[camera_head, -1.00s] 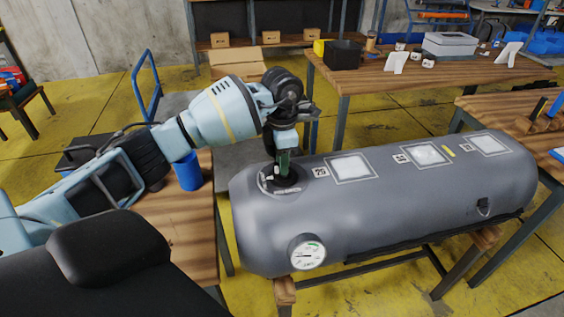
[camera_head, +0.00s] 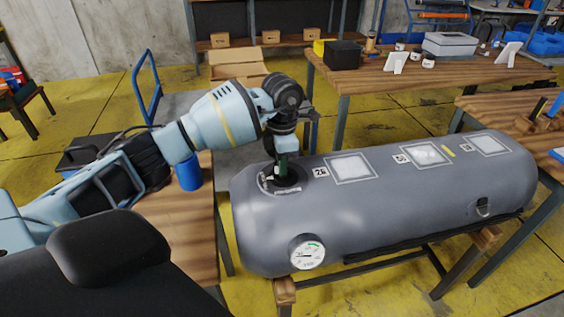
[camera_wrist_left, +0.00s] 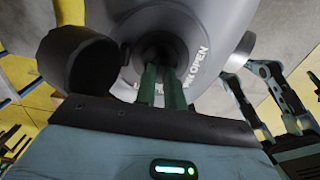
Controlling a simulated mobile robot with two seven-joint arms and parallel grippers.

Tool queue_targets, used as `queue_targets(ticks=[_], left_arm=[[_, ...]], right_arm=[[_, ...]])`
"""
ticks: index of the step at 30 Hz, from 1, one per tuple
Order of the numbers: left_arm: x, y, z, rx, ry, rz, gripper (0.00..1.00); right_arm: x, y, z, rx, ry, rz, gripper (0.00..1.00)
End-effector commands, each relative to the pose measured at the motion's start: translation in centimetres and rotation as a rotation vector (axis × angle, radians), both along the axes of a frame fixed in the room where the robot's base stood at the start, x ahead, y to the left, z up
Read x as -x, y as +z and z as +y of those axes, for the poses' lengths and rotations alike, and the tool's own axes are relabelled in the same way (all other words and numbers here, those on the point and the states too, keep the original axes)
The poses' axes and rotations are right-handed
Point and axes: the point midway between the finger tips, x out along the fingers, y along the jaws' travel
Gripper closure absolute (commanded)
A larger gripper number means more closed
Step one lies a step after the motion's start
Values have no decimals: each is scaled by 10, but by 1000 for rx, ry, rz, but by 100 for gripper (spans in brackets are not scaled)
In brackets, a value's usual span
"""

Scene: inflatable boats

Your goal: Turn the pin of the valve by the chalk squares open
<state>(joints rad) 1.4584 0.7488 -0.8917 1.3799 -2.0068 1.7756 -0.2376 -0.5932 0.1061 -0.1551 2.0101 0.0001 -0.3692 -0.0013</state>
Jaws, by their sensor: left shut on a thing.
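The grey inflatable tube (camera_head: 400,210) lies lengthwise on a wooden trestle, with three white chalk squares on its top, the nearest one (camera_head: 352,167) just right of the valve. The dark round valve (camera_head: 292,184) sits at the tube's left end inside a pale ring with lettering. My left gripper (camera_head: 282,171) points down into the valve. Its green fingers (camera_wrist_left: 162,82) are close together in the valve's dark opening, shut on the pin, which they and the shadow hide. My right gripper is out of view.
A pressure gauge (camera_head: 307,252) sits on the tube's near side. A blue cup (camera_head: 188,173) stands on the wooden table (camera_head: 190,235) at left. Another table (camera_head: 400,80) with boxes stands behind. Yellow floor is open between the tables.

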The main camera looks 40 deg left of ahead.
Motion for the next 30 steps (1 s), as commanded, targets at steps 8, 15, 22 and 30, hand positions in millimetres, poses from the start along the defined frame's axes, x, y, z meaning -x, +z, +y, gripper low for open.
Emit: queue_targets(ticks=[8, 15, 22, 30], left_arm=[[0, 3, 0, 1, 118, -2, 100], [0, 5, -1, 1, 323, -4, 100], [0, 5, -2, 3, 542, -5, 100], [0, 6, -3, 3, 799, -5, 100]], right_arm=[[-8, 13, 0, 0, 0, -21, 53], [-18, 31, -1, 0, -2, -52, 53], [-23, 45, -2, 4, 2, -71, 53], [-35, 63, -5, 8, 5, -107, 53]])
